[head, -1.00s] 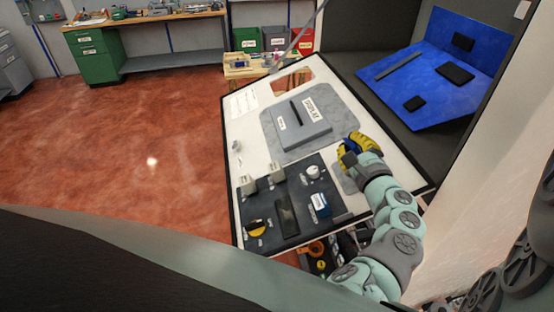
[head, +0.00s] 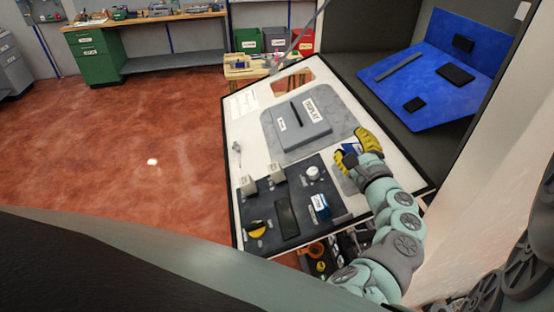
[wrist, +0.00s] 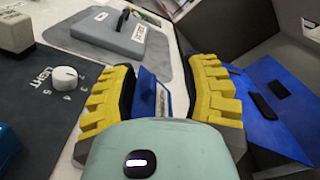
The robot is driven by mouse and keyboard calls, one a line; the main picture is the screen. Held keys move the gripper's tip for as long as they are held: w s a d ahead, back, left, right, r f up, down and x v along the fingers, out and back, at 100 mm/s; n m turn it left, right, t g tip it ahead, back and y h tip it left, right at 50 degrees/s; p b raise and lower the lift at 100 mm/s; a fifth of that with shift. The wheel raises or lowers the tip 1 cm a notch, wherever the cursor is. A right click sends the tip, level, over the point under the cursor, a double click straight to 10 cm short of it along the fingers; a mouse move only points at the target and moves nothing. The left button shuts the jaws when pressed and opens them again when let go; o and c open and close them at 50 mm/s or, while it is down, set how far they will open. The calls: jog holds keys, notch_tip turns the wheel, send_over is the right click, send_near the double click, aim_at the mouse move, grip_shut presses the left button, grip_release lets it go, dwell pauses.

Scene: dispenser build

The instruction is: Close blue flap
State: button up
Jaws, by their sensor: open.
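A small blue flap (wrist: 146,92) stands up between my fingers in the wrist view, with a white label strip beside it. In the head view it shows as a blue patch (head: 350,149) at my fingers, over a grey plate on the white panel. My gripper (head: 354,146), with yellow fingers, is open around the flap. In the wrist view my gripper (wrist: 162,66) has a finger on either side, with a gap to the flap visible on the right. The flap's lower part is hidden by my gripper body.
A grey display box (head: 303,135) lies left of my gripper. A dark control board (head: 286,207) with knobs and switches is nearer. A large blue sheet (head: 430,90) with black blocks stands at the right, beside a pale wall (head: 475,185).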

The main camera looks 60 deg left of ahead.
jog(key=v, duration=0.6)
jog(key=shift+d, duration=0.25)
jog(key=shift+s+d, duration=0.2)
jog(key=shift+d, duration=0.2)
